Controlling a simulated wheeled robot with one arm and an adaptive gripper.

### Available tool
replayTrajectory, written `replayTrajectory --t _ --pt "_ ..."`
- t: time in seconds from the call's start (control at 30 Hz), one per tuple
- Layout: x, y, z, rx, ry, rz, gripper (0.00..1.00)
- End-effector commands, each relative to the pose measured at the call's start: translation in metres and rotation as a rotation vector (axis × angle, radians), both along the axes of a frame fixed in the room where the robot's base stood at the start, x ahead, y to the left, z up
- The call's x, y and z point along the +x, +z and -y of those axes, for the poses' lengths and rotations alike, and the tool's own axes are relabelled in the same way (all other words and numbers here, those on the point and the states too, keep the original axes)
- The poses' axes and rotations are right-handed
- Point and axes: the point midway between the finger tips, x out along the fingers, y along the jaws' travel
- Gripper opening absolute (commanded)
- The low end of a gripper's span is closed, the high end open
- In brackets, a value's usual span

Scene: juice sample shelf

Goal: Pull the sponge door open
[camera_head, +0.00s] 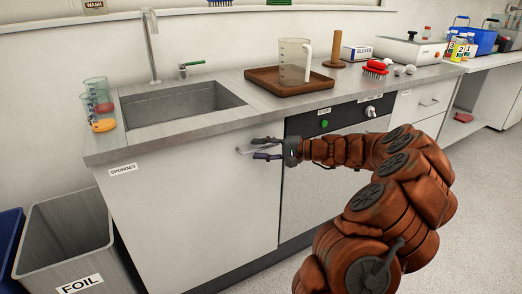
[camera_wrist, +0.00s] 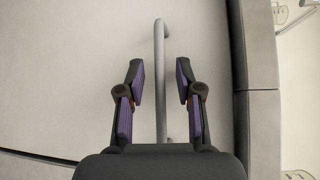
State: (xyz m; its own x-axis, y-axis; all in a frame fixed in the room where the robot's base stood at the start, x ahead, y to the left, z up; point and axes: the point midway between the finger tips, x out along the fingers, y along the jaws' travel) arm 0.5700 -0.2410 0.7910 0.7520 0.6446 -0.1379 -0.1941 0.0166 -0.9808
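The sponge door (camera_head: 195,205) is a pale cabinet front under the sink, with a "SPONGES" label (camera_head: 123,169) at its upper left. It looks shut. Its handle is a thin metal bar (camera_head: 243,151) near the door's upper right. In the wrist view the handle (camera_wrist: 160,70) runs up the picture between the two fingers. My gripper (camera_head: 262,149) is at the handle, and in the wrist view my gripper (camera_wrist: 160,92) is open, with a gap between each purple pad and the bar. The bar's lower end is partly hidden by the gripper body.
The counter (camera_head: 250,108) lies just above the door, with a sink (camera_head: 180,103) and a brown tray (camera_head: 262,82) holding a clear jug (camera_head: 293,62). A grey "FOIL" bin (camera_head: 75,240) stands left of the door. The floor at right is clear.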

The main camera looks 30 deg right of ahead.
Motion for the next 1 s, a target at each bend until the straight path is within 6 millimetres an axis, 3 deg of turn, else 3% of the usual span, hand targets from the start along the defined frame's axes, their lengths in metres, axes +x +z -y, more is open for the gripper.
replayTrajectory --t 0.2,0.53,1.0 --pt "0.0000 0.0001 -0.0001 0.000 0.000 0.000 0.34" --pt "-0.0001 0.0000 -0.0002 0.000 0.000 0.000 0.00" --pt "-0.0002 -0.0002 -0.0002 0.000 0.001 -0.001 0.00"
